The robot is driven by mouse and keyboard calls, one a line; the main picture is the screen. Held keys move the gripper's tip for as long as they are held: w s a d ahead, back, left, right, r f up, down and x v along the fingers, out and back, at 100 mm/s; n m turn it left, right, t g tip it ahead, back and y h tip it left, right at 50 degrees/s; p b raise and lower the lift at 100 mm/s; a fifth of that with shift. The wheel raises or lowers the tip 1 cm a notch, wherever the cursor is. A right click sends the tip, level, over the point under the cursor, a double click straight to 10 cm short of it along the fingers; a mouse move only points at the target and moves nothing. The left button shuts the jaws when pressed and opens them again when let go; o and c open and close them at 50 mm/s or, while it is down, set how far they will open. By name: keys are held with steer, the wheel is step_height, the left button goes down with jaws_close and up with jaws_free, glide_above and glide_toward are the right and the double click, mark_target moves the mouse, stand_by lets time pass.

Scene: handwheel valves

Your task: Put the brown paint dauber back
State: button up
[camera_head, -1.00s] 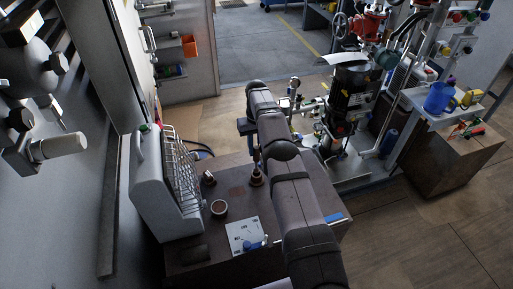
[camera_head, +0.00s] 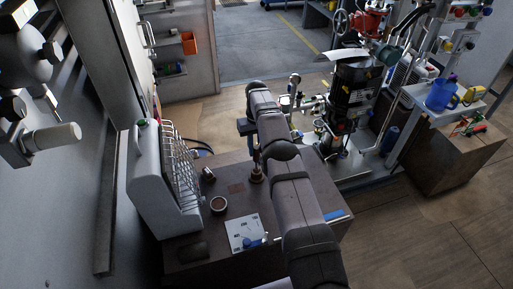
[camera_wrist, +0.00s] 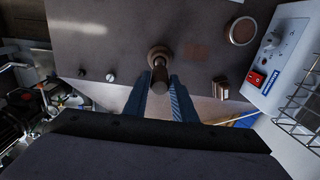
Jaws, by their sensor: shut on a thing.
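The brown paint dauber (camera_wrist: 160,72) is upright between the fingertips of my gripper (camera_wrist: 161,88) in the wrist view. My gripper is shut on it. In the head view the dauber (camera_head: 257,174) shows below the end of my arm, over the dark table top (camera_head: 190,222). A wider round brown part is at its far end in the wrist view. I cannot tell whether this is its own foot or a holder, nor whether it touches the table. My fingers are mostly hidden by my arm in the head view.
A round cup with brown contents (camera_head: 218,204), a brown square patch (camera_head: 236,188), a small metal piece (camera_head: 208,174) and a white plate with a blue item (camera_head: 246,232) are on the table. A white unit with a wire rack (camera_head: 160,180) stands at the left.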

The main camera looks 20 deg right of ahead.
steer(key=shift+f+b, duration=1.5)
steer(key=shift+f, duration=0.25)
steer(key=o, duration=2)
steer(key=shift+c, duration=0.2)
steer(key=shift+r, duration=0.15)
steer(key=shift+r+p, duration=3.7)
steer(key=shift+r, duration=1.25)
steer(key=shift+r, duration=0.1)
steer(key=shift+r, duration=0.3)
step_height(320, 180, up, 6)
steer(key=p, duration=0.3)
steer(key=shift+r, duration=0.25)
